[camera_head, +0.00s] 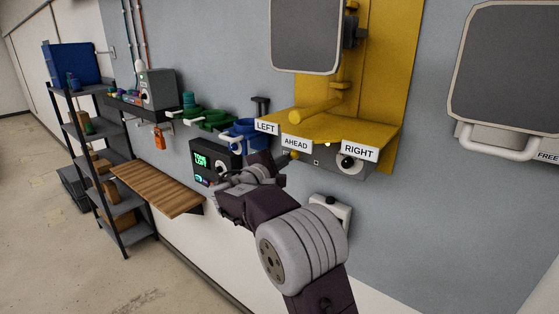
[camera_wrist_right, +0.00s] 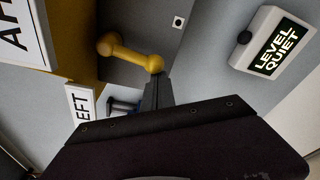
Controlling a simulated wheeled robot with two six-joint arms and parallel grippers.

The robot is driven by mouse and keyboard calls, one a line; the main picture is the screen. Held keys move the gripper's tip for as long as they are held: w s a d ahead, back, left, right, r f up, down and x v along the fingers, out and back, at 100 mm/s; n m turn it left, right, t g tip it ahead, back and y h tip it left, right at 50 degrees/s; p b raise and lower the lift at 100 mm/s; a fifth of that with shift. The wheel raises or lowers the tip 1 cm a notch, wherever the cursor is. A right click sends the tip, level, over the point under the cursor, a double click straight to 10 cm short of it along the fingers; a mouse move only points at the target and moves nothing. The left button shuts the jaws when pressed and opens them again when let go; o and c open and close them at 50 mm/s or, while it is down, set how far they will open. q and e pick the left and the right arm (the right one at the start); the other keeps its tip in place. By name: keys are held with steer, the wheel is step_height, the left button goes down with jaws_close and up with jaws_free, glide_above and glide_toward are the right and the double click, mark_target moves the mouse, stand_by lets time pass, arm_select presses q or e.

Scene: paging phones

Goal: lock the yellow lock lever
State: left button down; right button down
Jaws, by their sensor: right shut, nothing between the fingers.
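The yellow lock lever (camera_wrist_right: 130,53) shows in the right wrist view as a short bar with rounded ends, on the grey face of a box under a yellow shelf. In the head view only a small yellow knob (camera_head: 294,155) of it shows, below the AHEAD label. My right gripper (camera_head: 282,159) is shut and empty, its tips close beside that knob. In the wrist view its dark fingers (camera_wrist_right: 157,88) reach up to just below the lever's right end; I cannot tell whether they touch. My left gripper is not in view.
The yellow shelf (camera_head: 325,126) carries LEFT, AHEAD and RIGHT labels above the box, which has a black round knob (camera_head: 347,163) at right. A blue ring-shaped holder (camera_head: 243,136) and a small lit screen (camera_head: 201,160) are to the left. A wooden shelf (camera_head: 160,190) sits lower left.

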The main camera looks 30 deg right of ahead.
steer(key=s+n, duration=0.1)
steer(key=n, duration=0.1)
steer(key=s+d+n+g, duration=0.1)
steer(key=s+n, duration=0.1)
steer(key=shift+s+d+f+n, duration=0.15)
steer(key=shift+d+f+n, duration=0.05)
steer(key=shift+n, duration=0.1)
steer(key=b, duration=0.7)
glide_toward(304, 160)
steer(key=a+f, duration=0.3)
steer(key=a, duration=0.2)
steer(key=shift+s+d, duration=0.1)
steer(key=shift+d, duration=0.1)
steer(key=shift+s+r, duration=0.1)
steer(key=shift+s, duration=0.05)
